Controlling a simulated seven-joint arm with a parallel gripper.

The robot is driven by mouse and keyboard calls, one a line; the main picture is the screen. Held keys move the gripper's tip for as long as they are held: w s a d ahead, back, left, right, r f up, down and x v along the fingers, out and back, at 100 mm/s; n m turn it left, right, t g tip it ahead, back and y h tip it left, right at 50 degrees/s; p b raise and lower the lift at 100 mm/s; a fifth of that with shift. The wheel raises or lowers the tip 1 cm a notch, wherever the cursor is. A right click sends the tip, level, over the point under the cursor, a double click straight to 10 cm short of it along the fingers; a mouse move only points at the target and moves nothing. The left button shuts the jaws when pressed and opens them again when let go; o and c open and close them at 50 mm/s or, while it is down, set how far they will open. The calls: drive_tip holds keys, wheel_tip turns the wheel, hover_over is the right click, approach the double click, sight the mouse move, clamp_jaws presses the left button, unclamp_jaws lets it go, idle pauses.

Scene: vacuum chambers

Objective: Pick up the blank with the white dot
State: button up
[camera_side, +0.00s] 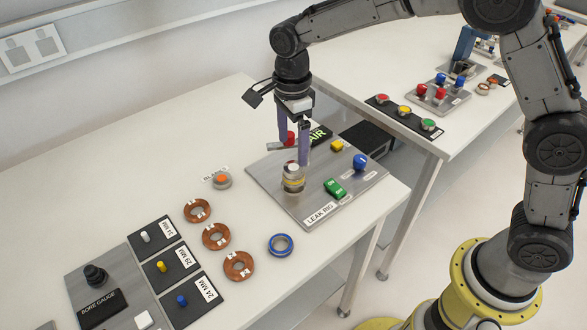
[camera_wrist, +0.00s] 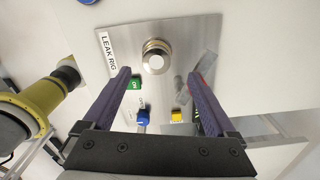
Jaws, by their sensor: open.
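The blank with the white dot (camera_side: 292,168) is a metal disc on top of a short round port on the leak rig plate (camera_side: 325,212). In the wrist view the white-dotted blank (camera_wrist: 156,60) shows from above, between the finger lines. My gripper (camera_side: 294,150) is open, with its two purple fingers pointing down just above and behind the blank. In the wrist view my gripper (camera_wrist: 166,62) has its fingers spread wide with nothing between them. Another blank with an orange dot (camera_side: 222,180) lies on the table by a label, left of the rig.
A red-knobbed lever (camera_side: 290,138) stands close behind the fingers. The rig also carries a green switch (camera_side: 335,188), a blue knob (camera_side: 360,162) and a yellow button (camera_side: 337,146). Copper rings (camera_side: 216,236), a blue ring (camera_side: 280,245) and the bore gauge board (camera_side: 100,305) lie left and in front.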

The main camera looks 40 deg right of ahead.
sight(293, 167)
drive_tip(key=shift+s+a+f, duration=0.1)
drive_tip(key=shift+s+f, duration=0.05)
drive_tip(key=shift+f, duration=1.2)
drive_tip(key=shift+s+f, duration=0.15)
drive_tip(key=shift+f, duration=1.2)
drive_tip(key=shift+c, duration=0.2)
drive_tip(key=shift+r, duration=0.1)
clamp_jaws()
